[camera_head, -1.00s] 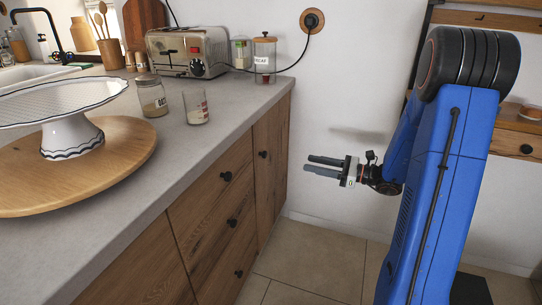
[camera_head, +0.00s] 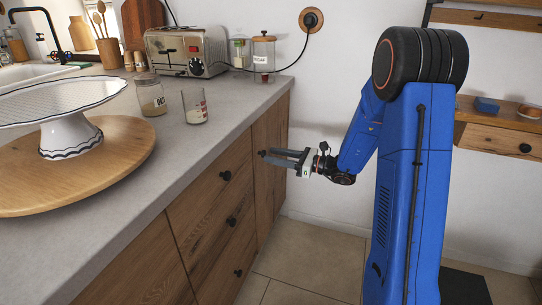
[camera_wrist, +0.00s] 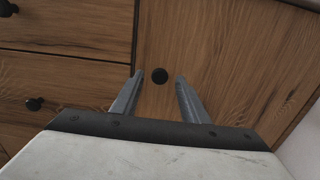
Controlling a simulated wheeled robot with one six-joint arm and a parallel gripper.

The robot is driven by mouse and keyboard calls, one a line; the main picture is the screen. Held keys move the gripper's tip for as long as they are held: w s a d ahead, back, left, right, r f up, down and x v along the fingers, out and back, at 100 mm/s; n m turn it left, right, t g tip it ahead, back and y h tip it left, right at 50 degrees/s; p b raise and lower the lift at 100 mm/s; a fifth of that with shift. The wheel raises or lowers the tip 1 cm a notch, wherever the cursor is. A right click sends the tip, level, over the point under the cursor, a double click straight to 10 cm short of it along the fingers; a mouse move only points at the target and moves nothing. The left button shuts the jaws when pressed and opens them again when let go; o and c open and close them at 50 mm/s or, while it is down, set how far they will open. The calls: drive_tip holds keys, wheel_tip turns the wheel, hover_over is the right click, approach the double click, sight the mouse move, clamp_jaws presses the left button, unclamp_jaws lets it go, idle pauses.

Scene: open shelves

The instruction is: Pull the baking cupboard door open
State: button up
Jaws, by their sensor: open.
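The cupboard door (camera_head: 262,190) is a tall narrow wooden panel at the far end of the counter, and it is shut. It also fills the middle of the wrist view (camera_wrist: 215,60). Its round black knob (camera_wrist: 159,76) shows between and just beyond my fingertips. My gripper (camera_head: 268,157) is open and empty, its fingers pointing left at the door at knob height. In the wrist view the two grey fingers (camera_wrist: 160,80) lie either side of the knob; I cannot tell whether they reach past it. In the head view the fingers cover the knob's area.
Drawers with black knobs (camera_head: 225,176) adjoin the door on the left. The grey counter (camera_head: 130,215) above holds a cake stand (camera_head: 68,135), jars (camera_head: 195,107) and a toaster (camera_head: 186,50). Tiled floor (camera_head: 310,262) in front of the door is clear. A wooden shelf unit (camera_head: 500,137) stands right.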

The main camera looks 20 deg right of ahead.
drive_tip(key=shift+x, duration=0.95)
